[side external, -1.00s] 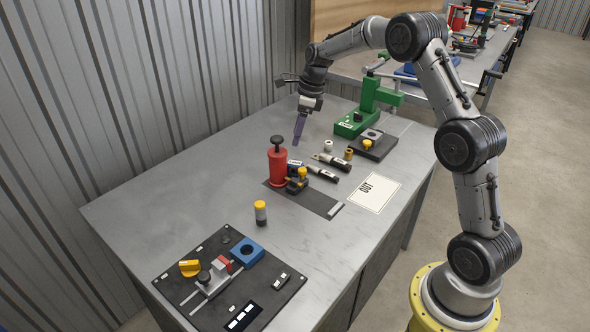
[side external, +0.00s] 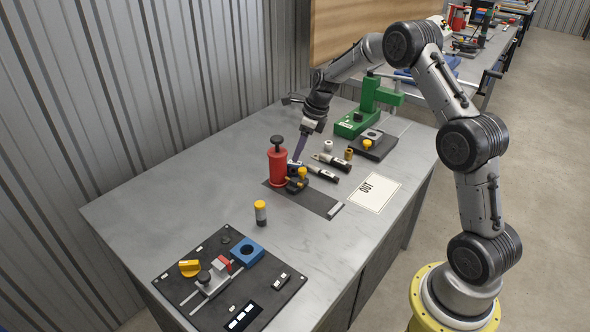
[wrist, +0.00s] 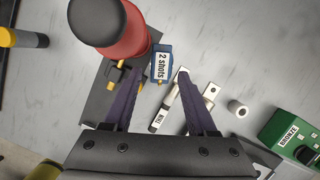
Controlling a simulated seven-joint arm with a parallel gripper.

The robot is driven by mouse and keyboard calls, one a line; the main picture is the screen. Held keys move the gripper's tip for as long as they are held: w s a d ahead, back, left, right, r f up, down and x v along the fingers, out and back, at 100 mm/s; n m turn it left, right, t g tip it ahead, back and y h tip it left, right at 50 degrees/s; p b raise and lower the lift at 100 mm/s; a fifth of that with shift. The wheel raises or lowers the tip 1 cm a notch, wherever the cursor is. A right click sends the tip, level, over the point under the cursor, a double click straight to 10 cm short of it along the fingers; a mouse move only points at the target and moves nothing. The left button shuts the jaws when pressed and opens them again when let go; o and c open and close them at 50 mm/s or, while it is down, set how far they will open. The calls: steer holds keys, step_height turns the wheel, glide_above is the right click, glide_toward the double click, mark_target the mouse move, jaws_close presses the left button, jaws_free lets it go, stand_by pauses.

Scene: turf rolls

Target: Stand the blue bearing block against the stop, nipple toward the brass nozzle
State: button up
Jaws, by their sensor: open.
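The blue bearing block with a white "2 shots" label (wrist: 162,62) is beside the red pump; a small brass-coloured tip shows at its lower edge. In the side view the block (side external: 292,166) is partly hidden behind the pump and my fingers. My gripper (wrist: 160,76) is open, its purple fingertips on either side of the block in the wrist view; contact cannot be told. My gripper also shows in the side view (side external: 297,158), low over the block. The red pump (side external: 278,168) has dark and brass nozzle parts (side external: 297,183). A pale bar (side external: 335,209), perhaps the stop, lies at the mat's end.
Dark tubes (side external: 323,174), one marked "THIN" in the wrist view (wrist: 160,116), lie close by. A green press (side external: 360,115) stands behind. A yellow-capped cylinder (side external: 260,213) and a black fixture board (side external: 185,302) with another blue block (side external: 247,252) are nearer. Front right table is clear.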

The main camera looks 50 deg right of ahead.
mark_target(295, 168)
steer(key=x, duration=0.4)
steer(key=shift+d+f, duration=0.1)
steer(key=shift+f, duration=0.35)
jaws_close()
steer(key=shift+w+r, duration=0.1)
